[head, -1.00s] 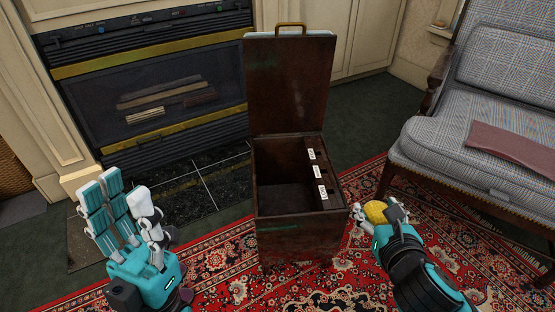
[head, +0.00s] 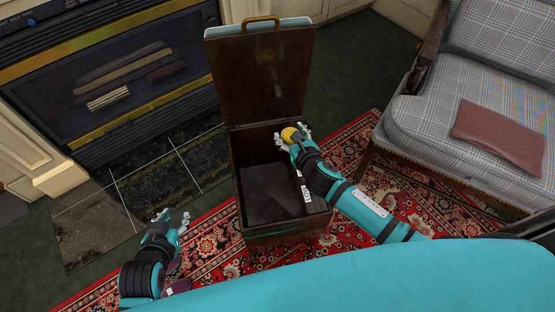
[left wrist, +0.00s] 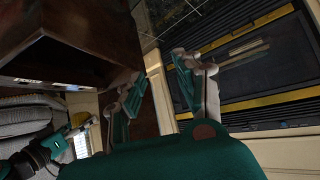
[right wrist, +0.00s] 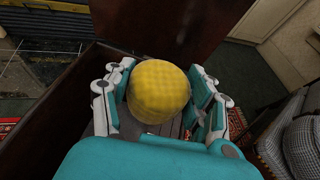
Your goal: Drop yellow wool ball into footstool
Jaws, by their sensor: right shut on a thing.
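The yellow wool ball (head: 290,134) is held in my right gripper (head: 293,138), above the back right part of the open footstool (head: 242,190). In the right wrist view the ball (right wrist: 158,91) sits between the fingers of my right gripper (right wrist: 165,100), over the box's inside. The footstool is a dark brown box with its lid (head: 262,75) standing up at the back. My left gripper (head: 170,226) is low at the left of the footstool, apart from it. In the left wrist view, my left gripper (left wrist: 160,85) has its fingers spread with nothing between them.
A fireplace (head: 110,85) stands at the back left. A grey checked sofa (head: 470,80) with a red-brown cushion (head: 497,137) stands on the right. A red patterned rug (head: 210,250) lies under the footstool.

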